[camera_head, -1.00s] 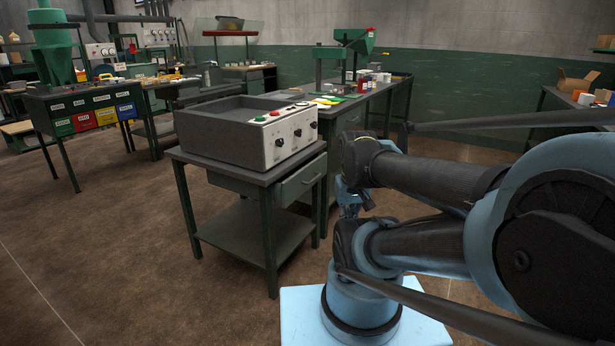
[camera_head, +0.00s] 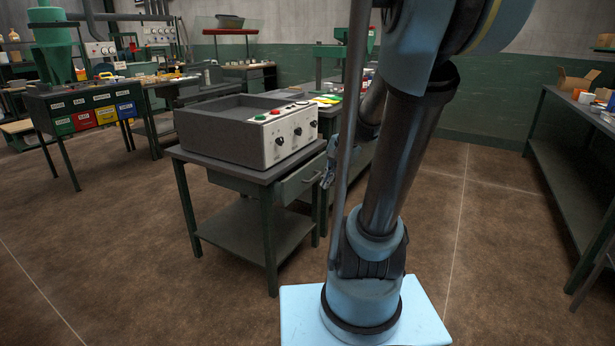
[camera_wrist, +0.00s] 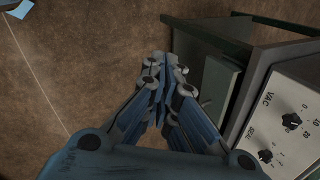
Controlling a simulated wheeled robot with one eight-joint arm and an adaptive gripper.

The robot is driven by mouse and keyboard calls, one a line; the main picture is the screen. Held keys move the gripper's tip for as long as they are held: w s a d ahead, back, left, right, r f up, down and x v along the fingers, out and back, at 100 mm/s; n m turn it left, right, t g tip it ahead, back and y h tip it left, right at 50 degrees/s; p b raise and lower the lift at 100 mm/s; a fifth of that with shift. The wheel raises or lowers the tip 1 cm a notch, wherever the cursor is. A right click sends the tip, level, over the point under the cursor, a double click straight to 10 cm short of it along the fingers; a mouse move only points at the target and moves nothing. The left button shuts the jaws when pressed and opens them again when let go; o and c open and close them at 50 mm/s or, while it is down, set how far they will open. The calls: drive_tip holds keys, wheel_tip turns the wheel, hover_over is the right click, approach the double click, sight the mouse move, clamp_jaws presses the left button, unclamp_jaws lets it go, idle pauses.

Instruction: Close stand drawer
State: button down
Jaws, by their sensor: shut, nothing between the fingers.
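The stand (camera_head: 268,178) is a dark metal table with a lower shelf, left of my arm in the head view. Its grey drawer (camera_head: 300,181) sits under the top on the right side, with its front standing out from the stand, partly open. A handle (camera_head: 312,178) shows on the drawer front. In the wrist view the drawer (camera_wrist: 217,88) shows just right of the fingers, below the machine. My gripper (camera_wrist: 166,62) is shut and empty. In the head view its fingers (camera_head: 329,170) show beside the drawer front; whether they touch it I cannot tell.
A grey machine with knobs (camera_head: 290,135) stands on the stand. A green workbench (camera_head: 345,125) is close behind it. Another bench (camera_head: 570,150) stands at the far right. The floor (camera_head: 480,240) between is clear.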

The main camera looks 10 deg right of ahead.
drive_tip(key=w+d+f+m+t+y, duration=0.1)
drive_tip(key=w+d+m+y, duration=0.1)
drive_tip(key=w+m, duration=0.9)
drive_tip(key=m+t+y, duration=0.1)
drive_tip(key=m+y, duration=0.1)
drive_tip(key=m, duration=0.2)
approach(301, 174)
wheel_tip(301, 174, down, 6)
drive_tip(key=a, duration=0.2)
drive_tip(key=shift+w+a+r, duration=0.15)
drive_tip(key=shift+w+a, duration=0.25)
drive_tip(key=shift+w, duration=0.25)
drive_tip(key=shift+w+a, duration=0.75)
drive_tip(key=shift+a, duration=0.3)
